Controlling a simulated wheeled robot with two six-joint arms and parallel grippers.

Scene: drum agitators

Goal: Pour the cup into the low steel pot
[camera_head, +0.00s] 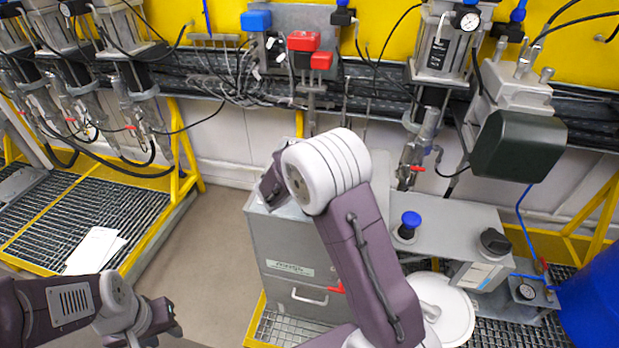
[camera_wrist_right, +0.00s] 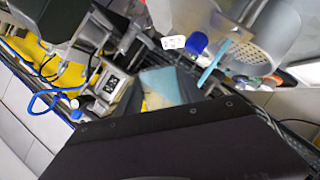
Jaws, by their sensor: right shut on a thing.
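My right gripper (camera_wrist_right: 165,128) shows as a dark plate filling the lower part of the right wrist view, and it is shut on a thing. A pale blue piece (camera_wrist_right: 170,84) shows just past its edge, with a yellowish patch beside it; I take it for the cup, but most of it is hidden. A steel vessel with a perforated face (camera_wrist_right: 265,45) is at the upper right; I cannot tell whether it is the low pot. In the head view my right arm hides its own gripper and what it holds. My left gripper (camera_head: 168,318) is low at the left, over the floor, its jaws unclear.
A grey cabinet (camera_head: 292,268) stands in the middle, partly behind my right arm. Right of it are a steel bench with a blue knob (camera_head: 411,219), a white round lid (camera_head: 452,310) and a blue barrel (camera_head: 600,300). White papers (camera_head: 95,250) lie on the left grating.

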